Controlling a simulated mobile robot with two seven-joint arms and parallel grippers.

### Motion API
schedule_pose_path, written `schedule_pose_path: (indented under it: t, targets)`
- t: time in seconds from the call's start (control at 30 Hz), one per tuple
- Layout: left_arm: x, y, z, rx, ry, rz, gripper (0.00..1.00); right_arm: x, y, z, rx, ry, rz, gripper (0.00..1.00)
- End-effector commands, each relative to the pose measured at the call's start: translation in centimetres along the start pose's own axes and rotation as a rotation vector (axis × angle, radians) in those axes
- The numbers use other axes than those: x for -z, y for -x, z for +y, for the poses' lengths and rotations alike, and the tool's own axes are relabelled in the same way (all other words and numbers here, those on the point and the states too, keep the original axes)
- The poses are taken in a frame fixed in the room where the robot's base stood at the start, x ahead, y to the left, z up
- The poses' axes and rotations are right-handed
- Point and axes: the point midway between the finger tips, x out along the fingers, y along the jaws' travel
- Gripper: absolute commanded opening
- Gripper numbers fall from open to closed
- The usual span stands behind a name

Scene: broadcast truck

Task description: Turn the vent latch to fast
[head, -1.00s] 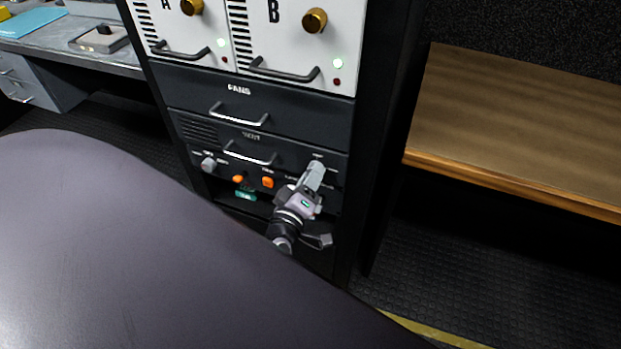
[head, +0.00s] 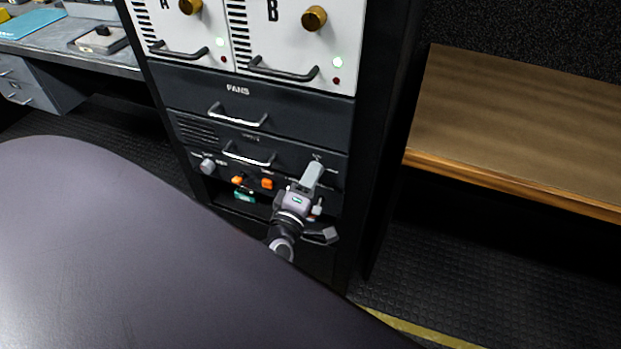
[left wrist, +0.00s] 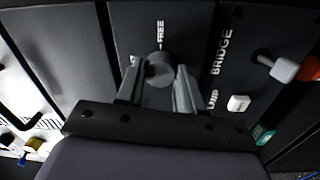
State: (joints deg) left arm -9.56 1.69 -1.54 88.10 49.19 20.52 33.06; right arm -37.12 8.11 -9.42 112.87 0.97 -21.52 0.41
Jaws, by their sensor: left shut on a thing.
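The vent latch appears as a grey round knob (left wrist: 160,68) on the dark panel in the left wrist view, beside the printed word FREE. My left gripper (left wrist: 158,88) has one finger on each side of it and is shut on it. In the head view my left gripper (head: 313,174) reaches the right end of the rack's lower control panel; its fingers hide the latch there. I cannot clearly tell which mark the latch points to. My right gripper is not in view.
Orange switches (head: 267,183) and a grey knob (head: 207,165) sit left on the same panel. A drawer handle (head: 249,155) protrudes just above. A small white control (left wrist: 238,103) is close to the fingers. A wooden bench (head: 520,130) stands right of the rack.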

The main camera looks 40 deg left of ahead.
Motion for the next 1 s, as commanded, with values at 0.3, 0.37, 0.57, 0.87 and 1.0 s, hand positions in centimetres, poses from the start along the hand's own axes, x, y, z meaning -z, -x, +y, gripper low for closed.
schedule_pose_path:
  t: [0.3,0.37,0.57,0.87,1.0]
  targets:
    - [0.0,0.0,0.0,0.0,0.003,0.0,0.62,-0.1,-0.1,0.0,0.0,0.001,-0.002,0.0]
    - [0.0,0.0,0.0,0.0,0.003,0.0,0.62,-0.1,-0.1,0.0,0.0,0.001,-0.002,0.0]
    - [0.0,0.0,0.0,0.0,0.001,0.0,0.62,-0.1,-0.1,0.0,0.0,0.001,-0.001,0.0]
    - [0.0,2.9,-0.1,0.003,0.001,-0.001,0.62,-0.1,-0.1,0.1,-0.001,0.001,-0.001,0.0]
    - [-0.1,4.8,-0.1,0.002,0.002,-0.001,0.62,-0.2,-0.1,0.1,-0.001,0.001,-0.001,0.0]
